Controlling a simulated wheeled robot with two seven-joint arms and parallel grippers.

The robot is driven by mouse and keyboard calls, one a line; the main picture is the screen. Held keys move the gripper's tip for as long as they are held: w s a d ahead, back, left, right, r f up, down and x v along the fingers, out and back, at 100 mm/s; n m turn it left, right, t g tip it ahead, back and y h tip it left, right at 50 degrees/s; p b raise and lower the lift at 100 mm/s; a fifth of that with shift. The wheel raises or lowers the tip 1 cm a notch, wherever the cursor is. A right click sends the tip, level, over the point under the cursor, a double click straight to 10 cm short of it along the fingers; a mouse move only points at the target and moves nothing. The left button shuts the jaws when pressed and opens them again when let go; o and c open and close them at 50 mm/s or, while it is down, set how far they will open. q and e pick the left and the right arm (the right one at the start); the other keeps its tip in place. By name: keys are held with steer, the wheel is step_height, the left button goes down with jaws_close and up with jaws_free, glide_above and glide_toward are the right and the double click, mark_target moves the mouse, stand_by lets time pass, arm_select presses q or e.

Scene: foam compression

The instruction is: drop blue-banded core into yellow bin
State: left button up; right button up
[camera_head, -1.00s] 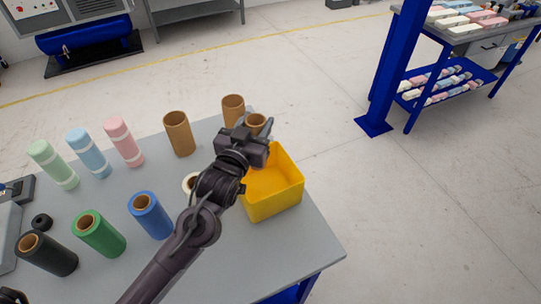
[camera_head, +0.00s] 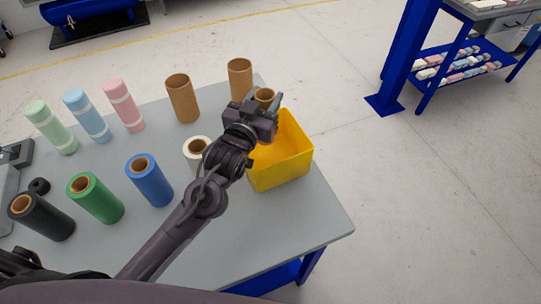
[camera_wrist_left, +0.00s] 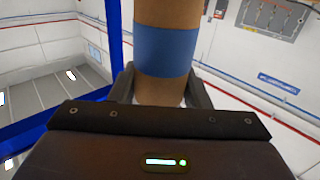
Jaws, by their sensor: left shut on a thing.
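The brown blue-banded core (camera_wrist_left: 166,88) stands upright between my left gripper's fingers (camera_wrist_left: 160,85) in the left wrist view, its blue band (camera_wrist_left: 165,48) just above them. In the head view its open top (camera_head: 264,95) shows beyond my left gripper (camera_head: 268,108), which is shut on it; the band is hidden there. The yellow bin (camera_head: 281,174) stands on the right part of the table. The gripper overlaps the bin's far left corner in the picture; I cannot tell whether the core is over the opening. The visible bin floor is bare. My right gripper is not in view.
Two brown cores (camera_head: 183,100) (camera_head: 240,78) stand at the grey table's (camera_head: 310,225) back. A white roll (camera_head: 197,152) stands left of the bin. Blue (camera_head: 150,182), green (camera_head: 95,200) and black (camera_head: 42,218) rolls and several pastel rolls (camera_head: 122,105) stand further left.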

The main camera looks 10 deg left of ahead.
arm_select(q)
steer(key=shift+r, duration=0.1)
steer(key=o, duration=0.9)
steer(key=shift+c, duration=0.2)
steer(key=o, duration=0.4)
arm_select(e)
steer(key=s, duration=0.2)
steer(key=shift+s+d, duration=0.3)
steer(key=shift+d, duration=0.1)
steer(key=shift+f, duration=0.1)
arm_select(q)
steer(key=s+b, duration=0.1)
steer(key=s, duration=0.1)
steer(key=s+a+b, duration=0.1)
steer(key=s, duration=0.2)
steer(key=s+b, duration=0.1)
steer(key=s, duration=0.1)
steer(key=shift+s+a, duration=0.25)
steer(key=shift+s, duration=0.1)
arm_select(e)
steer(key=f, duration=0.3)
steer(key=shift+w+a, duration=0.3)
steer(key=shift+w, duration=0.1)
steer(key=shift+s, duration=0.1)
